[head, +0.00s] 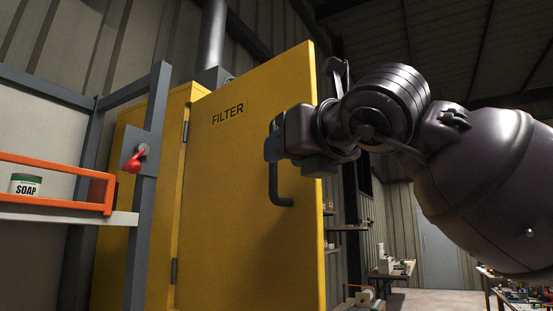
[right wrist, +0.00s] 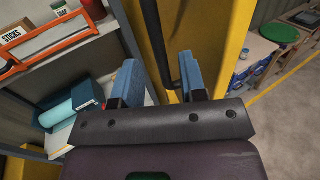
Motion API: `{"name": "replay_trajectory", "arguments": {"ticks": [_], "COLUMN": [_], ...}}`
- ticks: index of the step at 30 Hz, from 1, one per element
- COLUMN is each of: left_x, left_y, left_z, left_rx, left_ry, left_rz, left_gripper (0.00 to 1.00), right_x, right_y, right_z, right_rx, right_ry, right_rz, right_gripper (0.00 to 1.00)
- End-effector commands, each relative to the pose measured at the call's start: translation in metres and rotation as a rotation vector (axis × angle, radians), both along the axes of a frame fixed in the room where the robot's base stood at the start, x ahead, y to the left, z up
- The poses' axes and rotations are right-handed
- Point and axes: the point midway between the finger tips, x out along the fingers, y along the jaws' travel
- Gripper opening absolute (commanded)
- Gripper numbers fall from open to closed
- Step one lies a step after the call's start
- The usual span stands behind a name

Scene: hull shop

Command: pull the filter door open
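The yellow filter door (head: 235,190), marked FILTER, has its hinges on its left side in the head view. It stands at an angle to the yellow cabinet (head: 140,145), swung out towards me. Its dark bar handle (head: 275,188) shows below my right gripper (head: 273,148), which hides the handle's upper part. In the right wrist view the blue fingers of my right gripper (right wrist: 160,82) are spread. The dark handle (right wrist: 156,40) runs through the gap between them, with space beside it. My left gripper is not in view.
An orange-railed shelf (head: 60,175) holds a soap tin (head: 25,185). A teal roll (right wrist: 70,110) lies below in the right wrist view. Benches (head: 392,270) stand beyond the door; floor there is clear.

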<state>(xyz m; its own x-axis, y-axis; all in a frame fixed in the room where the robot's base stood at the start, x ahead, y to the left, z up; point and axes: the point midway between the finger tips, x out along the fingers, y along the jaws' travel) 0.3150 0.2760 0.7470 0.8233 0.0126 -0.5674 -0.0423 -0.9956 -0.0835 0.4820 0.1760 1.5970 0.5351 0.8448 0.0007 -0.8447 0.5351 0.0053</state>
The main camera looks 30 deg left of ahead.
Motion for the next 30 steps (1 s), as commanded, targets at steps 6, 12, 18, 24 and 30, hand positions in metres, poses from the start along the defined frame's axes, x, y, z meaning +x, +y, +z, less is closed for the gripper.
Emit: {"name": "replay_trajectory", "arguments": {"ticks": [6, 12, 18, 24, 30], "left_x": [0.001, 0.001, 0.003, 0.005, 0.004], "left_y": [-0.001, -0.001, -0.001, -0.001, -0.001], "left_z": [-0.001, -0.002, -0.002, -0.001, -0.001], "left_rx": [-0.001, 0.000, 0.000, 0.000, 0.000], "left_ry": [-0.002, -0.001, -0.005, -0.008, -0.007], "left_rz": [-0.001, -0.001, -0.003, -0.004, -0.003], "left_gripper": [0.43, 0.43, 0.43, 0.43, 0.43], "right_x": [-0.020, -0.032, -0.036, -0.036, -0.036], "right_y": [-0.034, -0.052, -0.056, -0.056, -0.056], "right_z": [-0.001, 0.000, 0.000, 0.000, 0.000], "right_rx": [0.001, 0.000, 0.000, 0.000, 0.000], "right_ry": [-0.002, -0.001, -0.001, -0.001, -0.001], "right_rz": [-0.001, 0.001, 0.000, 0.000, 0.000], "right_gripper": [0.39, 0.39, 0.39, 0.39, 0.39]}}
